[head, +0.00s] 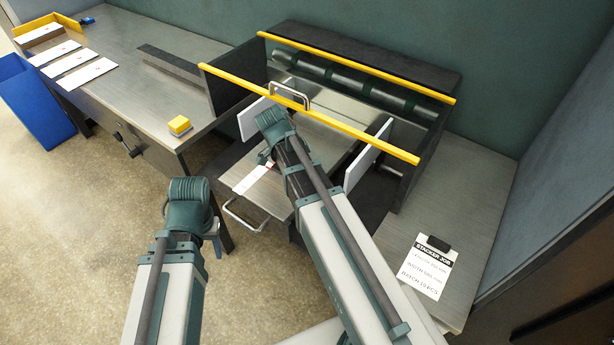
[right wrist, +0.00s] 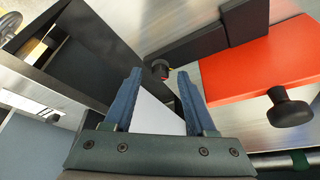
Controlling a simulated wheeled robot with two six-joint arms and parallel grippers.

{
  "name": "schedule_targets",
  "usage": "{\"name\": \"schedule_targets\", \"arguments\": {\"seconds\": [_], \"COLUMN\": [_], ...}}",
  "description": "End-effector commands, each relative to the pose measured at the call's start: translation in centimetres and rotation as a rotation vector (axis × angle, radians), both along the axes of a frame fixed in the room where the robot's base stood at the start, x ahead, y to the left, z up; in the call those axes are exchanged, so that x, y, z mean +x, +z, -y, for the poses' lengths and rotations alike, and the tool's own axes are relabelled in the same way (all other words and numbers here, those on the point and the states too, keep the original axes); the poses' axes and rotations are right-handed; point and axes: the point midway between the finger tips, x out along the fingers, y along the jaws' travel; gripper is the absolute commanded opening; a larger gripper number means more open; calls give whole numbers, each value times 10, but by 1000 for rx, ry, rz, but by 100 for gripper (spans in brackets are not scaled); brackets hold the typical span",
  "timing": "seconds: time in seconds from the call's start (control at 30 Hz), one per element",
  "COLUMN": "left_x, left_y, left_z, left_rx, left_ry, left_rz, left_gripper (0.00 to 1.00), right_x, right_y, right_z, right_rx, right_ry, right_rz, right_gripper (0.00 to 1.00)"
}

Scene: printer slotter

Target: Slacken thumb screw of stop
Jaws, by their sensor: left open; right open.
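In the right wrist view, a red block (right wrist: 262,66) with a black knob (right wrist: 289,107) on its front shows at the right; it looks like the stop with its thumb screw. My right gripper (right wrist: 160,73) is open and empty, with the knob to the right of its fingers, apart from them. In the head view I cannot make out the stop. There my left gripper (head: 213,230) hangs below its wrist, in front of the machine, mostly hidden by the arm.
The machine has yellow rails (head: 372,139), white side plates (head: 368,157) and a dark roller (head: 350,84). A blue bin (head: 35,103) stands left; a clipboard sheet (head: 427,267) lies right.

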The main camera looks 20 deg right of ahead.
Motion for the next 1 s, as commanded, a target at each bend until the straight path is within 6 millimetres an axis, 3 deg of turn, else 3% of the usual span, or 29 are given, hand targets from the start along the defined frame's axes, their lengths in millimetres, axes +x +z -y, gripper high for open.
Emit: {"name": "schedule_targets", "arguments": {"seconds": [0.23,0.5,0.57,1.0], "left_x": [0,0,0,0], "left_y": [0,0,0,0], "left_z": [0,0,0,0], "left_rx": [0,0,0,0], "left_ry": [0,0,0,0], "left_rz": [0,0,0,0], "left_gripper": [50,50,50,50], "right_x": [0,0,0,-1], "right_y": [0,0,0,0], "right_z": [0,0,0,0], "right_rx": [0,0,0,0], "right_ry": [0,0,0,46], "right_rz": [0,0,0,1], "right_gripper": [56,8,0,0]}}
